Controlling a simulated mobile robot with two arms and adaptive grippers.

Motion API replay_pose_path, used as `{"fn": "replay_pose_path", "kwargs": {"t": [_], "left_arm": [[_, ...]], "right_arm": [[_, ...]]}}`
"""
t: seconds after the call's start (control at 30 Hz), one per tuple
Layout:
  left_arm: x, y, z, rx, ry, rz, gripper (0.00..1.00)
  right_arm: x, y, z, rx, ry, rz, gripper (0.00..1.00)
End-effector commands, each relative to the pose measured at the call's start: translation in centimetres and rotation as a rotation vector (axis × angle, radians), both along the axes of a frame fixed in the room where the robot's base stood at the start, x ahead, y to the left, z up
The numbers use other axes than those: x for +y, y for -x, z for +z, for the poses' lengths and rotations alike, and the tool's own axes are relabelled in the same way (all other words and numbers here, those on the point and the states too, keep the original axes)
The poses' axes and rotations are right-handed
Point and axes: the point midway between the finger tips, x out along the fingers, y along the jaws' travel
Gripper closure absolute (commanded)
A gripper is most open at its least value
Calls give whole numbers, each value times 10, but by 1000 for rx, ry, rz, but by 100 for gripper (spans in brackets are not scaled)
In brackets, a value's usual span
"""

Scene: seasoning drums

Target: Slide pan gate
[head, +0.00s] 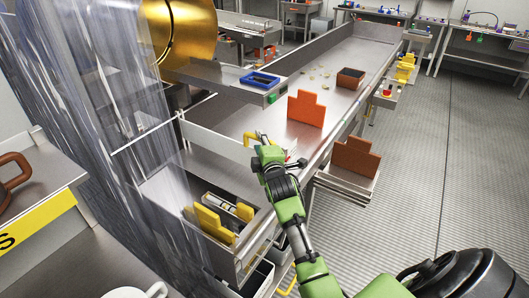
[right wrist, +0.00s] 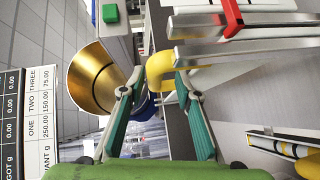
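A long metal pan (head: 335,68) runs away from me in the head view. A yellow handle (head: 249,138) sits at its near end; I cannot tell clearly which plate it belongs to. My right gripper (head: 264,146) is at this handle. In the right wrist view, the yellow handle (right wrist: 160,72) lies between the fingertips of my right gripper (right wrist: 159,78). The fingers are apart, with a gap showing on the left side of the handle. An orange stepped plate (head: 306,109) stands upright across the pan. My left gripper is not in view.
An open metal bin (head: 160,190) with yellow plates (head: 213,222) is at the near end. Another orange plate (head: 355,156) is at the pan's right side. A golden drum (head: 178,32) and blue tray (head: 260,82) are at the left. The floor at right is clear.

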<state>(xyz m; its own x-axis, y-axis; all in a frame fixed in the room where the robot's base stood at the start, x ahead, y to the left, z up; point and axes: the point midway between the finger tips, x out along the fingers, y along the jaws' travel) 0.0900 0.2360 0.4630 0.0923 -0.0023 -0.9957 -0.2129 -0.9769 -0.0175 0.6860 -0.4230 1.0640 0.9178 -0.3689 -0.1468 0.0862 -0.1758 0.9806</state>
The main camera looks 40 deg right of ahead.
Motion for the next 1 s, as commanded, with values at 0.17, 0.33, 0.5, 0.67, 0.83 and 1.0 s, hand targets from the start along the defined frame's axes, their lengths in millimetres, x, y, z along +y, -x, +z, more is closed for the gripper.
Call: {"fn": "replay_pose_path", "kwargs": {"t": [0.17,0.33,0.5,0.67,0.83,1.0], "left_arm": [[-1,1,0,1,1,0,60],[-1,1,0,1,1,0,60],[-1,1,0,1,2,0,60],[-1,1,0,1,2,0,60],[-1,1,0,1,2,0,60],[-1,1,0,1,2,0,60]], "right_arm": [[12,30,4,0,2,2,70],[24,60,8,1,2,0,70],[34,82,13,-1,0,2,70],[38,94,15,-1,1,0,70],[38,96,16,-1,1,0,70],[38,96,16,-1,0,0,70]]}}
